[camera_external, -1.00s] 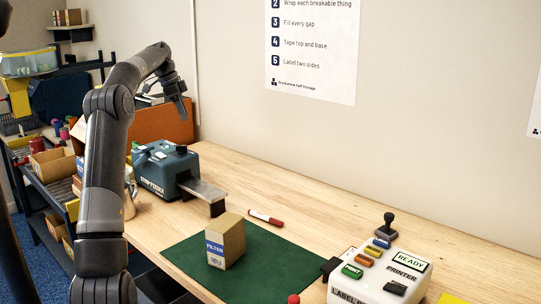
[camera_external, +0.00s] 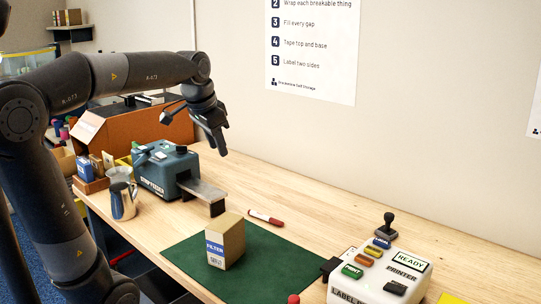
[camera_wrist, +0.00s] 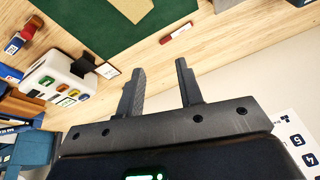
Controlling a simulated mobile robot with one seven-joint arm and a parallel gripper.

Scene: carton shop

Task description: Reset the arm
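My gripper (camera_external: 220,150) hangs in the air above the back of the bench, right of and above the blue-grey tape feeder (camera_external: 165,165), with its fingers pointing down. In the wrist view my gripper (camera_wrist: 158,80) shows two dark fingers well apart with nothing between them. My arm reaches in from the left of the outside view, bent at the elbow. A small carton marked FILTER (camera_external: 225,240) stands on the green mat (camera_external: 270,270), apart from my gripper.
A red marker (camera_external: 265,217) lies behind the mat. The label printer (camera_external: 385,275) and a dark stamp (camera_external: 388,222) stand at the right. A metal jug (camera_external: 122,201), small boxes (camera_external: 90,167) and a large brown carton (camera_external: 115,128) are at the left. Bare wood lies behind the mat.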

